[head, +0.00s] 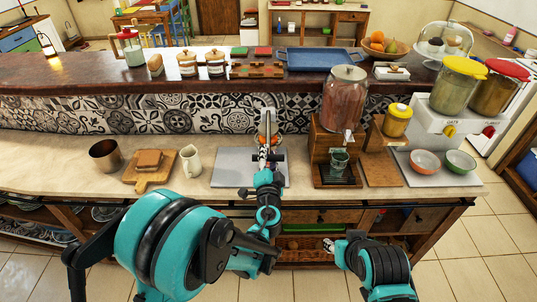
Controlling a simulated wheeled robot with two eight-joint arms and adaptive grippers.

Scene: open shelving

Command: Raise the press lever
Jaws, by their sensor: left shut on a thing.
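The press (267,114) stands upright on a grey mat (226,170) at the middle of the counter, with an orange-coloured part showing in it. My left arm reaches over the counter from the left. My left gripper (264,157) is right in front of the press, shut on the press lever. The gripper covers most of the lever and the lower press, so the lever's exact angle is hard to tell. My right gripper (329,245) is low in front of the counter's drawers, away from the press. Its fingers are too small to read.
A wooden-based drink dispenser (344,98) with a green cup (339,160) stands close right of the press. A white jug (190,161), a cutting board (151,175) and a copper cup (106,156) are on the left. Two bowls (425,162) sit far right.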

